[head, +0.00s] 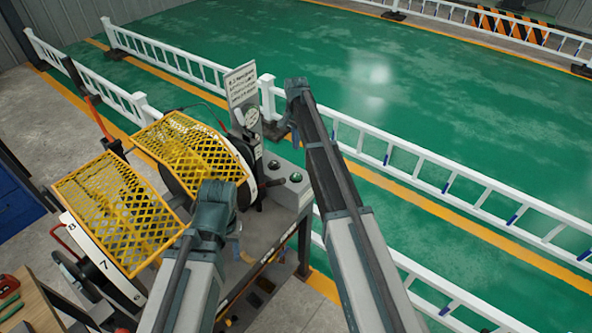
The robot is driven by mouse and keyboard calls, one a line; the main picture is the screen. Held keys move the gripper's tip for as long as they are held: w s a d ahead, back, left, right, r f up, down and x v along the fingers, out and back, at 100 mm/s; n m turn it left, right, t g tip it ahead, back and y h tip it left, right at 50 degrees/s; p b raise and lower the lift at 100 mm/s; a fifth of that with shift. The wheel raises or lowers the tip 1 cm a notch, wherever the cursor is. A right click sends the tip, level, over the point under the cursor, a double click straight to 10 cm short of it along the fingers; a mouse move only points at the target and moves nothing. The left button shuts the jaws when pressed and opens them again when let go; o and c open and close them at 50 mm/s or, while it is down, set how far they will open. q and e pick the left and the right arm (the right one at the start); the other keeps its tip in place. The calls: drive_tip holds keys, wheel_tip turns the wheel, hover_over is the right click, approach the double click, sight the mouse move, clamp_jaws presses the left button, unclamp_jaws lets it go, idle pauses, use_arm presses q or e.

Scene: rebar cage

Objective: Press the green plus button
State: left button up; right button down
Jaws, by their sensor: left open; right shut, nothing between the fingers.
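A grey control box (291,192) stands at the right end of the bench machine. My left gripper (239,252) is open and empty, low in front of the bench, left of the box, partly hidden by my arm.
Yellow mesh guards (118,212) cover the machine's wheels at left. A sign board (241,84) and a gauge stand behind the buttons. White railings (440,175) run behind and to the right. A wooden table (35,305) with tools is at lower left. Green floor beyond is clear.

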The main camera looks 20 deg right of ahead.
sight(296, 176)
drive_tip(key=shift+f, duration=0.2)
wheel_tip(296, 176, down, 14)
drive_tip(key=b, duration=1.4)
drive_tip(key=shift+r, duration=0.15)
wheel_tip(296, 176, down, 2)
drive_tip(key=shift+b, duration=1.1)
drive_tip(key=shift+s+r, duration=0.1)
drive_tip(key=shift+r, duration=0.1)
drive_tip(key=shift+r+p, duration=0.75)
drive_tip(key=shift+p, duration=0.3)
wheel_tip(296, 176, up, 12)
drive_tip(key=p, duration=1.2)
drive_tip(key=shift+r, duration=0.25)
